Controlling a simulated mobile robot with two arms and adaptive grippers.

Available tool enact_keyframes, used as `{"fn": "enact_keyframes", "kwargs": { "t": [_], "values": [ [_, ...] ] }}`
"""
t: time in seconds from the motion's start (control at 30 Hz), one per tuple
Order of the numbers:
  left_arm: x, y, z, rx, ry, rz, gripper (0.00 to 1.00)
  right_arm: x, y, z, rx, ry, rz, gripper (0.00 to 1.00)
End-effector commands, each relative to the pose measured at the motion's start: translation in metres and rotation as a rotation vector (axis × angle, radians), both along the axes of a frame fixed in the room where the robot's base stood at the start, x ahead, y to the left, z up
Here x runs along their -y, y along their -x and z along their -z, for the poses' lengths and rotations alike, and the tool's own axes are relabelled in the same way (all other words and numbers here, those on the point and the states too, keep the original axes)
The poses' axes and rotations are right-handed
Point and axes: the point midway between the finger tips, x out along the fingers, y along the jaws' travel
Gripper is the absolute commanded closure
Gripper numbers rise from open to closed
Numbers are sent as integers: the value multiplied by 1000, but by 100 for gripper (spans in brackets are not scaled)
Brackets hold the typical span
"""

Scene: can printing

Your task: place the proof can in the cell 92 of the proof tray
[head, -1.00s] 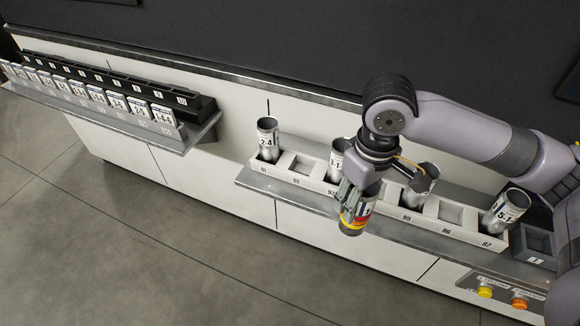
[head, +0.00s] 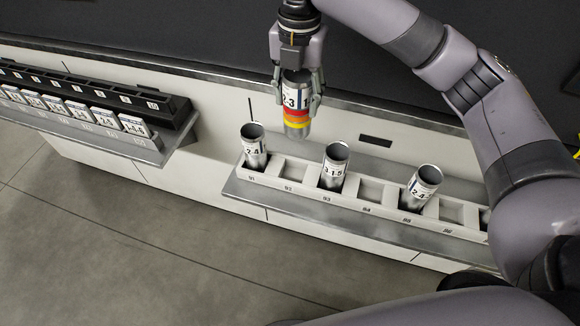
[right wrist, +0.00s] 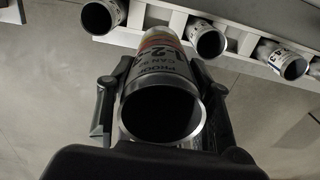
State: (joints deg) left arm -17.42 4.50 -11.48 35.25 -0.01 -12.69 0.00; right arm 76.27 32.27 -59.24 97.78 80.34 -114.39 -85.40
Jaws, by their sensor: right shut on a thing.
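The proof can (head: 297,104), silver with a white printed label and red and yellow bands, hangs upright in my right gripper (head: 298,95). The gripper is shut on it, with a finger on each side. In the head view it appears above and behind the proof tray (head: 271,184). Cell 92 (head: 291,171) shows empty between the can in cell 91 (head: 254,146) and the can in cell 93 (head: 334,166). In the right wrist view I look into the open mouth of the held can (right wrist: 160,112), between the fingers. My left gripper is not in view.
Another can (head: 421,188) stands tilted farther right in the tray, with empty cells on either side of it. A grey shelf (head: 330,212) runs under the tray. A black rack (head: 100,88) with a row of labelled items stands at left.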

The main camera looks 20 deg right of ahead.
Motion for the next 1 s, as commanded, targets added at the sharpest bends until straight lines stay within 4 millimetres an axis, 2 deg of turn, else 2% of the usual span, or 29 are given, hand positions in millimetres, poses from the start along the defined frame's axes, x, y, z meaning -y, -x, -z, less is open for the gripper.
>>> {"fn": "enact_keyframes", "kwargs": {
  "t": [0.17, 0.27, 0.37, 0.7, 0.83, 1.0],
  "values": [
    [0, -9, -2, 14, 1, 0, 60, -3, -4, -6, -7, -1, -141, 64],
    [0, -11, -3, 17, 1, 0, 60, -3, -5, 3, -10, -2, -165, 64],
    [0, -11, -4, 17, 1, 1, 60, -3, -3, 25, -14, -4, -168, 64],
    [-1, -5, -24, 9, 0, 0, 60, -2, -3, 112, -12, 0, -164, 64],
    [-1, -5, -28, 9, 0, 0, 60, -3, -3, 136, -10, -1, -164, 64],
    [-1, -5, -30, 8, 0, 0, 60, -3, -4, 152, -8, -1, -164, 64]
  ]
}}
